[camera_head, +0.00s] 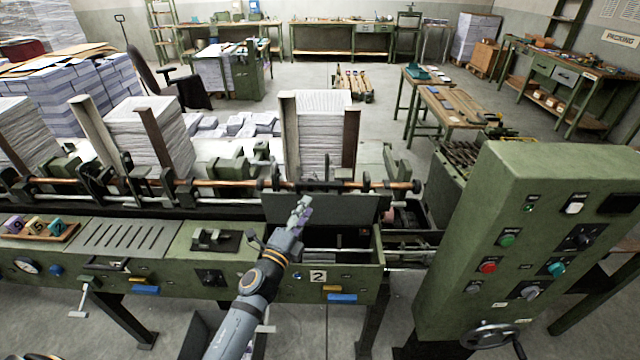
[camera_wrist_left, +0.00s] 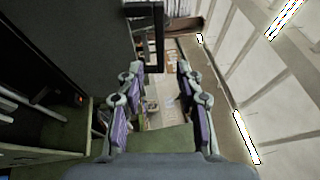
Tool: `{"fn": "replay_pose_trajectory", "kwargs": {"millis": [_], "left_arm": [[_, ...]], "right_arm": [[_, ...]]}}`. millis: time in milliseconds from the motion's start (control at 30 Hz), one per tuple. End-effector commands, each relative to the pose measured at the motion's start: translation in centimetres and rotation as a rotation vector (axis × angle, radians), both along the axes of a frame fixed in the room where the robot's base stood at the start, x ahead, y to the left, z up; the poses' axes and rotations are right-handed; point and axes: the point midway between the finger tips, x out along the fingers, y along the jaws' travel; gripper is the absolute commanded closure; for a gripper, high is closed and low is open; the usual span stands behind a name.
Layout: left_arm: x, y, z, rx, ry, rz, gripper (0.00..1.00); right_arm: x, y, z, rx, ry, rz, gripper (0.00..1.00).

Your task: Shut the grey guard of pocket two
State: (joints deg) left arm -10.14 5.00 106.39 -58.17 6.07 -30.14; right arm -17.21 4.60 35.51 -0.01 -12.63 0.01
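The grey guard (camera_head: 340,208) of pocket two is a dark flat panel standing raised at the back of the green pocket box, whose inside shows open in front of it. A white plate marked 2 (camera_head: 318,276) is on the box front. My left gripper (camera_head: 301,212) is above the box, in front of the guard and hiding part of it. Whether it touches the guard I cannot tell. In the left wrist view, the gripper's purple-padded fingers (camera_wrist_left: 155,108) are apart with nothing between them. A large dark surface beside them looks like the guard. My right gripper is not in view.
A paper stack (camera_head: 322,130) stands between uprights behind the guard. A copper-coloured rod (camera_head: 220,183) runs along the machine. A green control cabinet (camera_head: 530,240) stands at the right. A tray with coloured blocks (camera_head: 38,230) lies at the far left.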

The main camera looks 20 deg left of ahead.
Motion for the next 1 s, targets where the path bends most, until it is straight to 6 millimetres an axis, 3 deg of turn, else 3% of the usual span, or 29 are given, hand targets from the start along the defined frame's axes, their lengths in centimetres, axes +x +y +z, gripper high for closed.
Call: {"fn": "replay_pose_trajectory", "kwargs": {"millis": [267,500,867,1000], "left_arm": [[5.1,-0.6,1.3,-0.005,-0.002,0.002,0.64],[9.0,-1.0,1.5,-0.004,0.0,0.001,0.64],[10.0,-1.1,1.6,-0.005,0.001,0.002,0.64],[10.0,-1.1,1.6,-0.005,0.001,0.002,0.79]], "right_arm": [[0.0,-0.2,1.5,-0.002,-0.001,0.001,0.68],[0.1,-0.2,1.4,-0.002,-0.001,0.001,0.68],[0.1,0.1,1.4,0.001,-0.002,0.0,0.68],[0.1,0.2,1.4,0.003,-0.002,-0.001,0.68]]}}
